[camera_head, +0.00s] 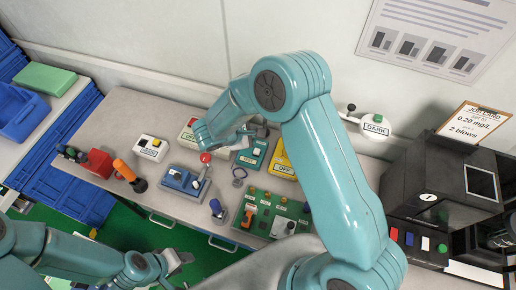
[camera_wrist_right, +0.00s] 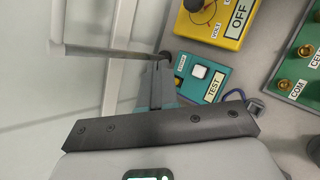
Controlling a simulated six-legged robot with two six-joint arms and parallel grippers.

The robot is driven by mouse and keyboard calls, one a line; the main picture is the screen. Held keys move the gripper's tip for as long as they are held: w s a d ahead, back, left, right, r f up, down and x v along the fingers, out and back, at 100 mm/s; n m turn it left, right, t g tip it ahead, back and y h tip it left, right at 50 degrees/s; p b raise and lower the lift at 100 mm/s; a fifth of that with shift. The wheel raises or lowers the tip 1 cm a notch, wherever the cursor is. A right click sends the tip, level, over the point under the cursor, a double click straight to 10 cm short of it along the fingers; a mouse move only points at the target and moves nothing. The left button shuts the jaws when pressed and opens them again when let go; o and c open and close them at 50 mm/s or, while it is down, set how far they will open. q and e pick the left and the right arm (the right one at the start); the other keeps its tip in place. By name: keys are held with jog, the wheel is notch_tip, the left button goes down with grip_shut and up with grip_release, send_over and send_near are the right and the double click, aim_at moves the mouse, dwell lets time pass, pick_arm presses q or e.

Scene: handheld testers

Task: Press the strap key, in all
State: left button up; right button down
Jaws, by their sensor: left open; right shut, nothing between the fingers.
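A small teal tester (camera_head: 252,154) labelled TEST stands near the back of the bench. My left gripper (camera_head: 172,262) is open and empty, low at the left.
A yellow OFF meter (camera_head: 281,162) stands right of the tester, a green terminal board (camera_head: 270,213) in front. A blue device with a red ball lever (camera_head: 184,181), a white box (camera_head: 151,147) and an orange-handled tool (camera_head: 128,174) stand left. A black machine (camera_head: 440,185) stands at right.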

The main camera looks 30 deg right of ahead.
jog(key=b, duration=0.2)
send_over(255, 153)
jog(key=f, duration=0.7)
jog(key=shift+d, duration=0.2)
jog(key=shift+a+f+b, duration=0.15)
jog(key=shift+f+b, duration=0.5)
jog(key=shift+b, duration=0.3)
jog(key=shift+a+f+b, duration=0.15)
jog(key=shift+f+b, duration=0.1)
jog(key=shift+b, duration=0.1)
jog(key=shift+f, duration=0.1)
jog(key=shift+d+f, duration=0.1)
jog(key=shift+d, duration=0.15)
jog(key=shift+a, duration=0.2)
pick_arm(q)
notch_tip(255, 153, down, 5)
jog(key=shift+r, duration=0.1)
pick_arm(e)
jog(key=shift+d, duration=0.1)
